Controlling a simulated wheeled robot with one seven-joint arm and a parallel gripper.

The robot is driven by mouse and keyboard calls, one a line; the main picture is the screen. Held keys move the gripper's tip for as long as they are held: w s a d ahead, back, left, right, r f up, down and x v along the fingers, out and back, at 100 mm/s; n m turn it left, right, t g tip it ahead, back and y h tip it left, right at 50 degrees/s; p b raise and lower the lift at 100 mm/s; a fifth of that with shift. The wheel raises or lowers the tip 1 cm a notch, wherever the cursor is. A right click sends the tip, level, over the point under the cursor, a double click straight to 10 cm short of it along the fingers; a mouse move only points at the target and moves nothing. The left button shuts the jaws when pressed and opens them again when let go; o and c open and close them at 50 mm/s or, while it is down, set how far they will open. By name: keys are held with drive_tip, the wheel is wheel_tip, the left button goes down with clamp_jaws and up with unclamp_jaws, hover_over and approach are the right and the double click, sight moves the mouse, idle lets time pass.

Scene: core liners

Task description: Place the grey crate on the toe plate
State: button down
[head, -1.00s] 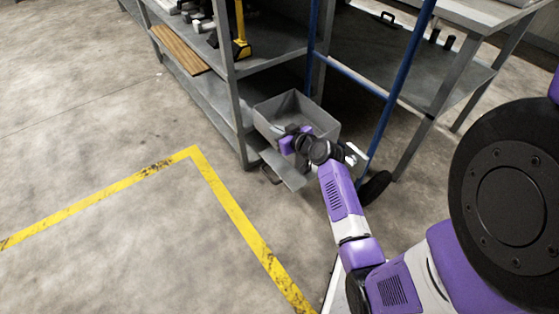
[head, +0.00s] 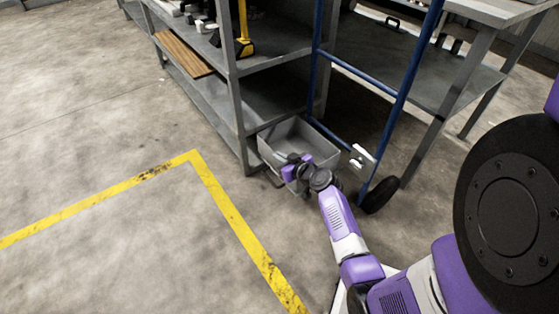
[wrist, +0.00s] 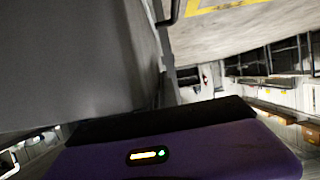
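The grey crate (head: 327,145) is open-topped and looks empty. It sits low at the foot of the blue hand truck (head: 404,98), beside the shelf's corner post, and looks about level. My gripper (head: 296,170) is at the crate's near wall. Its fingers are hidden, but the crate has moved along with it, so it appears shut on that wall. In the wrist view, a grey crate wall (wrist: 70,60) fills the upper left, close to the purple gripper body.
A grey shelf unit (head: 240,100) stands close on the crate's left, holding a wooden board and tools. A grey table (head: 470,75) stands behind the hand truck at right. The truck's black wheel (head: 379,195) is right of my arm. Yellow-lined floor at left is clear.

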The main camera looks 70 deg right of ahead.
drive_tip(key=shift+r, duration=0.15)
drive_tip(key=c, duration=1.6)
unclamp_jaws()
drive_tip(key=shift+f, duration=0.2)
drive_tip(key=shift+c, duration=0.2)
drive_tip(key=shift+r, duration=0.1)
